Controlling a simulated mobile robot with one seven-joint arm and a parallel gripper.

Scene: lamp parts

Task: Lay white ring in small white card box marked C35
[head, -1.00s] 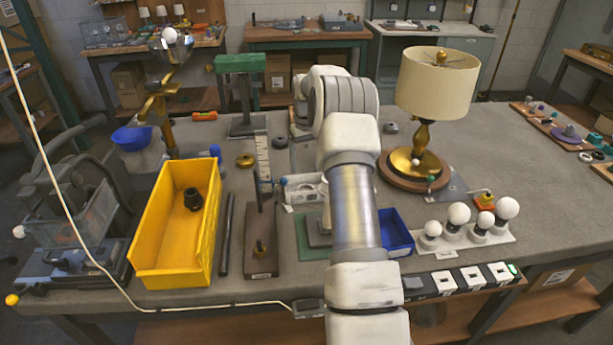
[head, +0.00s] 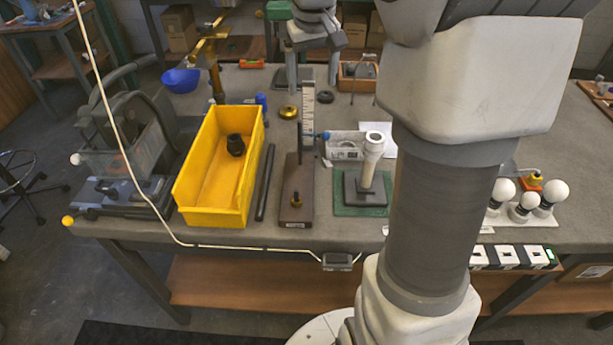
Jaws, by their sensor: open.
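A small white box (head: 345,149) lies behind the green mat, with dark print on its front that is too small to read. I cannot tell whether its top is open. A white tube (head: 372,165) stands upright on a dark square base on the green mat. Its flared top has a white ring-shaped rim (head: 375,135); I cannot tell whether that is a separate ring. No loose white ring shows clearly. My arm hides the right middle of the bench.
A yellow bin (head: 214,195) holds a dark part. A wooden stand (head: 297,198) and a tall ruler (head: 308,108) stand left of the box. A gold ring (head: 289,112) and a black ring (head: 325,97) lie behind. White bulbs (head: 528,202) stand at right.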

